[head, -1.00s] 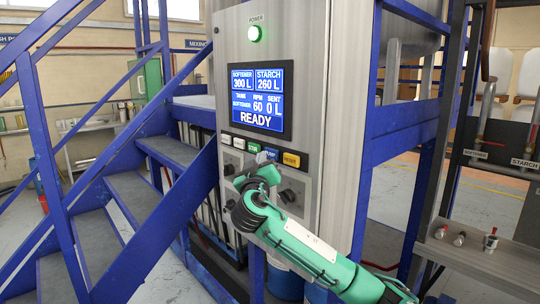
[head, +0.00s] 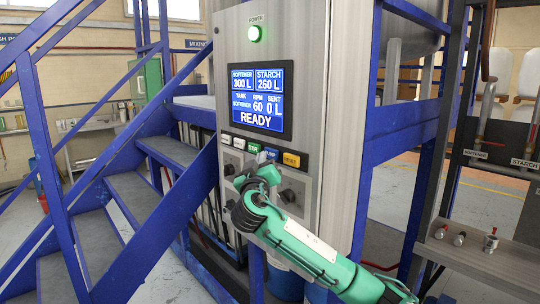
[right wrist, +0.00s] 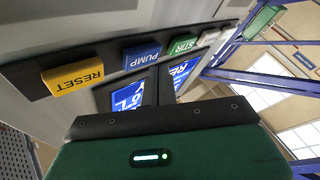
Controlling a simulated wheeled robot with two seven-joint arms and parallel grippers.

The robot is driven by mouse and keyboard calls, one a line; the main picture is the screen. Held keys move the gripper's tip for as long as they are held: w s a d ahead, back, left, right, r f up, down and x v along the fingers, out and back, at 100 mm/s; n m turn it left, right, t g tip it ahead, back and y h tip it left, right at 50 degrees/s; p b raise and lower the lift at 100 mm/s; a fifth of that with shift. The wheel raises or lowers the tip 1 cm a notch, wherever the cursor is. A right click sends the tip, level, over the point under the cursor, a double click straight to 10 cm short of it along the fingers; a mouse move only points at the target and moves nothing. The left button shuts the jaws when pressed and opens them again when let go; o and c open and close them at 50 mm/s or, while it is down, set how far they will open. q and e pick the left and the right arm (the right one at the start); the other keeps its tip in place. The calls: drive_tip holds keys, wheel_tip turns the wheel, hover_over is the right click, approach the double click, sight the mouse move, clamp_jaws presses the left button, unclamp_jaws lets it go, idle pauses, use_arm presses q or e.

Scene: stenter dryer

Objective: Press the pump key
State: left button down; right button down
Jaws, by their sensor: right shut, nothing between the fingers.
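The blue PUMP key (head: 270,153) sits in the key row on the grey control panel, between the green STIR key and the yellow RESET key. It also shows in the right wrist view (right wrist: 142,56), with its label upside down. My right gripper (head: 262,159) is shut and empty, in front of the panel close to the PUMP key, and partly hides the key row in the head view. In the right wrist view its dark fingertips (right wrist: 160,70) are just beside the PUMP key. I cannot tell whether they touch it. My left gripper is not in view.
The RESET key (head: 291,160) and STIR key (head: 254,149) flank the PUMP key closely. Dark knobs (head: 288,195) sit below the row. Blue stairs (head: 110,215) stand at left.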

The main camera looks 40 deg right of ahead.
idle(0.3)
drive_tip(key=shift+d+b, duration=0.4)
drive_tip(key=shift+b, duration=0.05)
drive_tip(key=shift+w+d+b, duration=0.1)
drive_tip(key=shift+d+b, duration=0.2)
drive_tip(key=shift+d, duration=0.25)
idle(0.7)
idle(0.3)
drive_tip(key=shift+a, duration=0.9)
